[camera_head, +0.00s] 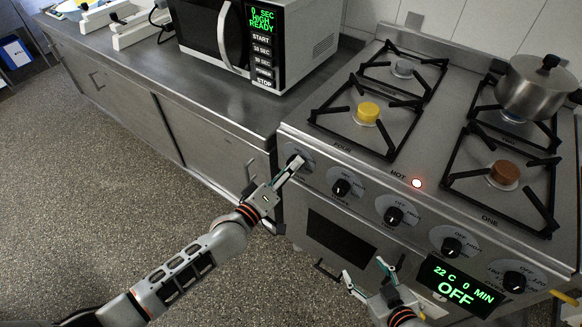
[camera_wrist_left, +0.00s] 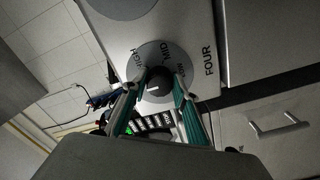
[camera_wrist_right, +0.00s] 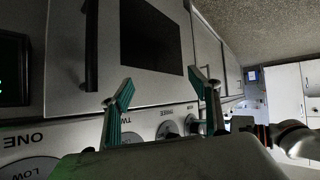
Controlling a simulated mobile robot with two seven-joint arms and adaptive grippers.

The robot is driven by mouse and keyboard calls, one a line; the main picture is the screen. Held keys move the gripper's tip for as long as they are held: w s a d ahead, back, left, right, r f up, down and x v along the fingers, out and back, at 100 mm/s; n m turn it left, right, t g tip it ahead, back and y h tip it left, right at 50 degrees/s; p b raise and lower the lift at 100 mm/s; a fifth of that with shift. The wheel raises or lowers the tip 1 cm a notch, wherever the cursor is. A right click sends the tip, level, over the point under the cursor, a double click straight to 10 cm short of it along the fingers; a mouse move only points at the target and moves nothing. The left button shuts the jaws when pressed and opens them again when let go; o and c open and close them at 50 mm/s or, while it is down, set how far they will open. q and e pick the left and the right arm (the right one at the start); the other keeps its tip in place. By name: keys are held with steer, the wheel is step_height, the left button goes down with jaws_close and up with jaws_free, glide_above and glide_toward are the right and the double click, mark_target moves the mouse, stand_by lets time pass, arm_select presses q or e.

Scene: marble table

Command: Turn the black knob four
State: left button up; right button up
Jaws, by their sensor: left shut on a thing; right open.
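The black knob four (camera_wrist_left: 158,83) sits on its round grey dial at the left end of the stove front, beside the label FOUR. In the left wrist view, my left gripper (camera_wrist_left: 157,86) has its two green-padded fingers on either side of the knob and is shut on it. In the head view, my left gripper (camera_head: 293,166) reaches this leftmost dial, and its fingers partly hide the knob. My right gripper (camera_head: 364,269) is open and empty in front of the stove, below the knob row. Its spread fingers also show in the right wrist view (camera_wrist_right: 162,92).
More black knobs (camera_head: 341,187) line the stove front to the right. A pot (camera_head: 536,88) stands on the back right burner. The microwave (camera_head: 250,40) is on the counter left of the stove. An oven display (camera_head: 459,287) reads OFF.

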stand_by(0.4)
arm_select(q)
steer(key=o, duration=1.1)
steer(key=v, duration=1.2)
